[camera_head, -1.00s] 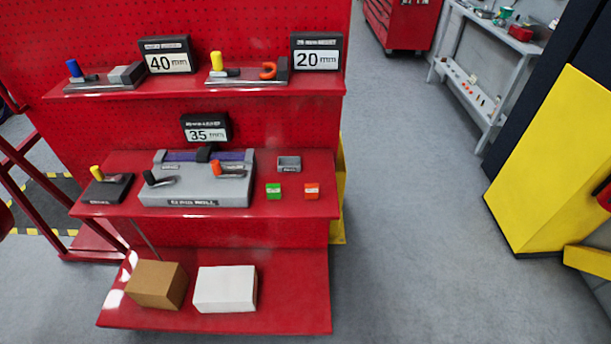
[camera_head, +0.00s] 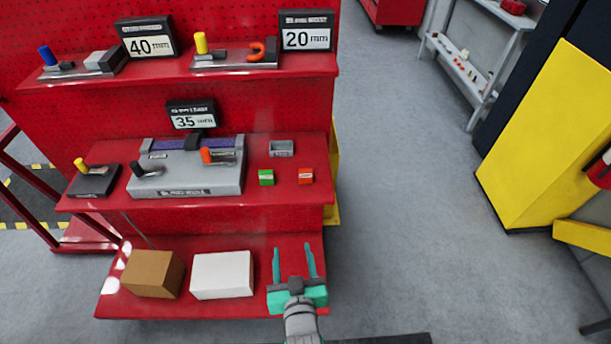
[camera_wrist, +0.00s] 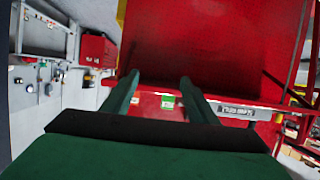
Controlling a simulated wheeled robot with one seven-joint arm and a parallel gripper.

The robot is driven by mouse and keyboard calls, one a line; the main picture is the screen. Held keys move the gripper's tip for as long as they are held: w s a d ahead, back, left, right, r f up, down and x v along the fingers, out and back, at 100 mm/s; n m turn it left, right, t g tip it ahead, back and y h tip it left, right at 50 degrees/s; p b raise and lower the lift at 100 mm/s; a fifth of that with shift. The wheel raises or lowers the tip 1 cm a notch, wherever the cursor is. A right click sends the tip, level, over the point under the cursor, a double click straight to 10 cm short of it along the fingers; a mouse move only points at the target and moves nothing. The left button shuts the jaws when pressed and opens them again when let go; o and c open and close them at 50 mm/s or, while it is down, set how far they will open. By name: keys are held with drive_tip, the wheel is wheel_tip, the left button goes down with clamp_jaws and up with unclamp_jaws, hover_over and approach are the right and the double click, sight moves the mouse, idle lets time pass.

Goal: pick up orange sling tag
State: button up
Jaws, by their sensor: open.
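The orange sling tag (camera_head: 305,176) is a small orange-red block with a pale label, on the middle red shelf near its right end. The similar green tag (camera_head: 266,177) sits to its left, a short gap apart. My gripper (camera_head: 294,262) is open and empty, in front of the lower shelf and below the two tags in the head view. In the wrist view my gripper's two fingers (camera_wrist: 160,84) point toward the shelf. The green tag (camera_wrist: 168,102) shows between them.
A small grey tray (camera_head: 281,148) sits behind the tags. A grey valve fixture (camera_head: 185,180) with levers stands to their left. A brown box (camera_head: 152,273) and white box (camera_head: 222,275) sit on the lower shelf (camera_head: 250,309). Floor (camera_head: 400,200) right of the rack is clear.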

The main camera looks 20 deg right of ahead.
drive_tip(key=m+g+h, duration=0.1)
approach(305, 175)
drive_tip(key=f, duration=0.1)
drive_tip(key=x, duration=0.5)
drive_tip(key=shift+s+d, duration=0.1)
drive_tip(key=x, duration=0.4)
drive_tip(key=shift+w+d+r, duration=0.1)
drive_tip(key=shift+w+r, duration=0.2)
drive_tip(key=shift+w+d+f, duration=0.15)
drive_tip(key=shift+w+f, duration=0.1)
drive_tip(key=shift+w, duration=0.3)
drive_tip(key=shift+c, duration=0.3)
drive_tip(key=c, duration=1.1)
